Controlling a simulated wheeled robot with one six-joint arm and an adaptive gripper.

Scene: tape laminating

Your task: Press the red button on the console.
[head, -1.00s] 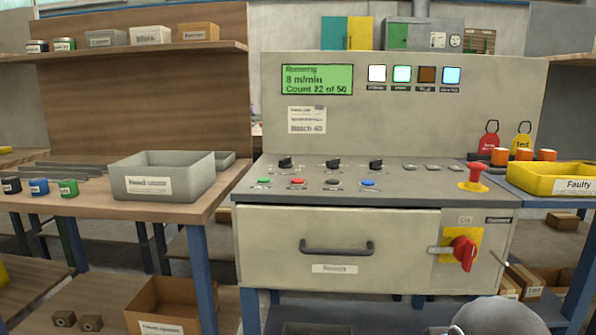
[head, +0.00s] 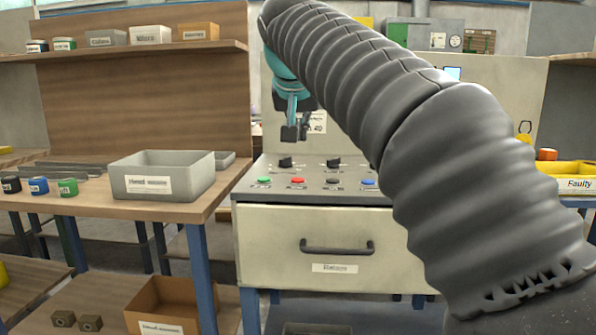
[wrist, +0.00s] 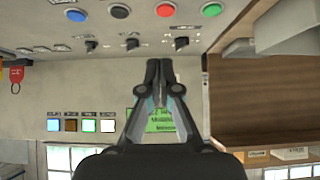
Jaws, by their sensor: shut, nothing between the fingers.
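The red button (head: 297,181) is on the console's (head: 262,190) sloped panel, between the green button (head: 264,181) and the black button (head: 332,181). It shows at the top edge of the wrist view (wrist: 166,9). My gripper (head: 293,132) points down and appears above the red button in the head view, apart from the panel. In the wrist view its fingertips (wrist: 159,65) are together and hold nothing. The red button lies beyond them, with a knob between in the picture.
A blue button (head: 368,182) and black knobs (head: 333,163) are close by on the panel. My arm hides the console's right side. A grey bin (head: 190,185) is on the bench at left, and a yellow tray (head: 575,172) is at right.

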